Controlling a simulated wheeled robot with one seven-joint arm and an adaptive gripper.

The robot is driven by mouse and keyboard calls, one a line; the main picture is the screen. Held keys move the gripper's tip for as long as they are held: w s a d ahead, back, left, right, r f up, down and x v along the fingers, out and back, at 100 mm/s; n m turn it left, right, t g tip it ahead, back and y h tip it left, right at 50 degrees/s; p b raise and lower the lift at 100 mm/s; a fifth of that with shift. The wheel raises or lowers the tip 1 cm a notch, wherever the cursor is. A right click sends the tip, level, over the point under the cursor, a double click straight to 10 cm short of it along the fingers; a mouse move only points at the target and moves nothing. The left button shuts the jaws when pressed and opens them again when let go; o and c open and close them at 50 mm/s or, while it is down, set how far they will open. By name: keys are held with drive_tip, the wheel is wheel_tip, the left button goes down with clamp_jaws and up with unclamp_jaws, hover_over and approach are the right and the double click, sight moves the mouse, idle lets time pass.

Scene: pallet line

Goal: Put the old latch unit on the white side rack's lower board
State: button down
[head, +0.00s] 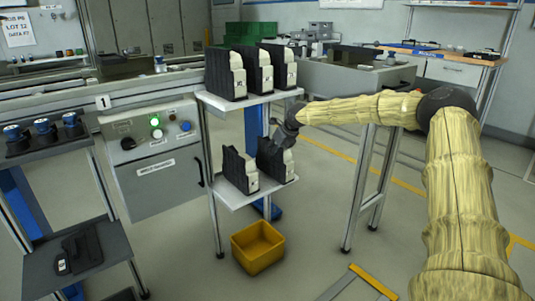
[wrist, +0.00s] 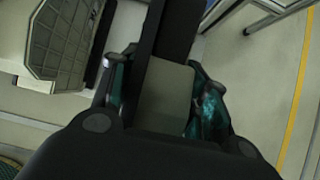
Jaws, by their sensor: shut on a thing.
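My gripper (head: 285,137) is shut on the old latch unit (head: 274,162), a black block with a whitish front, at the white side rack. The unit is upright at the right part of the lower board (head: 238,200); I cannot tell whether its base touches the board. In the wrist view the fingers of my gripper (wrist: 163,95) close on both sides of the pale part of the latch unit (wrist: 164,88). A similar unit (head: 239,170) stands to its left on the same board, apart from the gripper; it also shows in the wrist view (wrist: 62,42).
Several similar units (head: 263,72) stand on the rack's upper board (head: 229,101), just above my gripper. A yellow bin (head: 258,247) is on the floor below. A grey control box (head: 155,160) is left of the rack. A metal table leg (head: 358,190) stands to the right.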

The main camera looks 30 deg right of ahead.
drive_tip(key=shift+w+a+f+b, duration=0.15)
drive_tip(key=shift+w+b, duration=0.2)
drive_tip(key=shift+w, duration=0.8)
drive_tip(key=shift+w+a+b, duration=0.1)
drive_tip(key=shift+w+b, duration=0.2)
drive_tip(key=shift+w, duration=0.85)
drive_tip(key=shift+f+b, duration=0.4)
drive_tip(key=shift+f, duration=0.25)
drive_tip(key=c, duration=0.7)
unclamp_jaws()
drive_tip(key=shift+c, duration=0.2)
drive_tip(key=shift+s+r, duration=0.1)
drive_tip(key=shift+r, duration=0.2)
drive_tip(key=shift+p+v, duration=1.4)
drive_tip(key=shift+v, duration=2.1)
